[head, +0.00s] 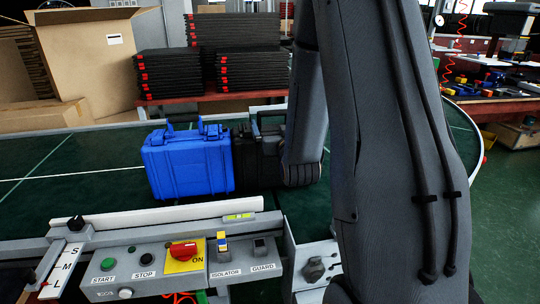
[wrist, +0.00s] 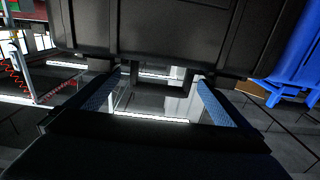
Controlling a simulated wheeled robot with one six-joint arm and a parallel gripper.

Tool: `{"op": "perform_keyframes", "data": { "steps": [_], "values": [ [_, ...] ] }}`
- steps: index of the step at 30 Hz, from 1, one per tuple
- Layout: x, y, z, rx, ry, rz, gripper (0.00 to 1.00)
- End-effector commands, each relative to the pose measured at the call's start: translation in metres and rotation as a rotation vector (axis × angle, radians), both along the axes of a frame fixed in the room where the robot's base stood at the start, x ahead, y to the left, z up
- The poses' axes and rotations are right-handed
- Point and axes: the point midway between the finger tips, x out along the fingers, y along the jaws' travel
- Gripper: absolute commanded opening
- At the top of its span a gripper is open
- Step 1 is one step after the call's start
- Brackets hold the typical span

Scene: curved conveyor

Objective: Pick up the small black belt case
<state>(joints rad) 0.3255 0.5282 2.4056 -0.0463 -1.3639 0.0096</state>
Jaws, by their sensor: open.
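The black case (head: 258,152) stands upright on the green conveyor, right beside the blue case (head: 190,162). My arm's wrist hides its right part in the head view. In the wrist view the black case (wrist: 165,27) fills the top, with its dark handle (wrist: 160,86) hanging into the gap between my fingers. My gripper (wrist: 155,88) is open, its two blue-lined fingers on either side of the handle and apart from it. The blue case also shows at the right of the wrist view (wrist: 290,70). My fingers are hidden in the head view.
The conveyor belt (head: 90,165) is clear left of the cases. A control panel (head: 185,262) with buttons and a red switch stands in front. Behind are a cardboard box (head: 90,65) and stacks of black trays (head: 170,75). A workbench (head: 495,100) stands at the right.

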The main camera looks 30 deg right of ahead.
Motion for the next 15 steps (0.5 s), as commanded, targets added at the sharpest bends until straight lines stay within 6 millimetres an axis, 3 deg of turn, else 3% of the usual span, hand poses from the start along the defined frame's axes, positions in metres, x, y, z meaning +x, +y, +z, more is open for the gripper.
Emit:
{"op": "perform_keyframes", "data": {
  "steps": [15],
  "values": [
    [0.053,-0.012,0.002,0.000,0.001,0.003,1.00]
  ]
}}
